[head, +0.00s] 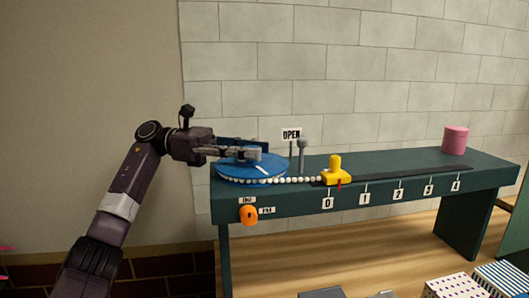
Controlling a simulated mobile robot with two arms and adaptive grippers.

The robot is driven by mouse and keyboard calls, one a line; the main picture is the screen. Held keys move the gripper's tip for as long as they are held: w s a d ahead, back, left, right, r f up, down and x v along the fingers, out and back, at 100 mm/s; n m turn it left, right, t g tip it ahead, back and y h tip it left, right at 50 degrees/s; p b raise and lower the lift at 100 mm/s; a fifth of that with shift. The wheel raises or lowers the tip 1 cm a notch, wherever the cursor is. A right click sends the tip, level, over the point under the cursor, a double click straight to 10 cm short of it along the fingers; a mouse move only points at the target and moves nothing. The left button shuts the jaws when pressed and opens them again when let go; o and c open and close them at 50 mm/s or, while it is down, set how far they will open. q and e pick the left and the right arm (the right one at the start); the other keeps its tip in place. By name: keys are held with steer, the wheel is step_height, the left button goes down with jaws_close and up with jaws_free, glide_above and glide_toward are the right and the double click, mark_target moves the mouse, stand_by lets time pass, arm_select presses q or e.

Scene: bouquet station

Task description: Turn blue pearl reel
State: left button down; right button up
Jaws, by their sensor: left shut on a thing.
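The blue pearl reel (243,176) lies flat on the left end of a dark green bench. My left gripper (258,154) is over the top of the reel and shut, its fingers reaching in from the left. The part it grips is hidden by the fingers. A string of white pearls (295,181) runs from the front of the reel to a yellow slider (335,174) with a red pointer by the 0 label. My right gripper does not show.
The green bench (275,207) has a scale marked 0 to 4 along a dark slot. A pink cylinder (455,140) stands at its right end. An orange knob (248,215) is on the front. Patterned boxes (455,287) lie at lower right.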

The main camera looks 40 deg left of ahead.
arm_select(q)
steer(key=c, duration=1.5)
jaws_free()
steer(key=shift+o, duration=0.2)
steer(key=shift+v, duration=3.8)
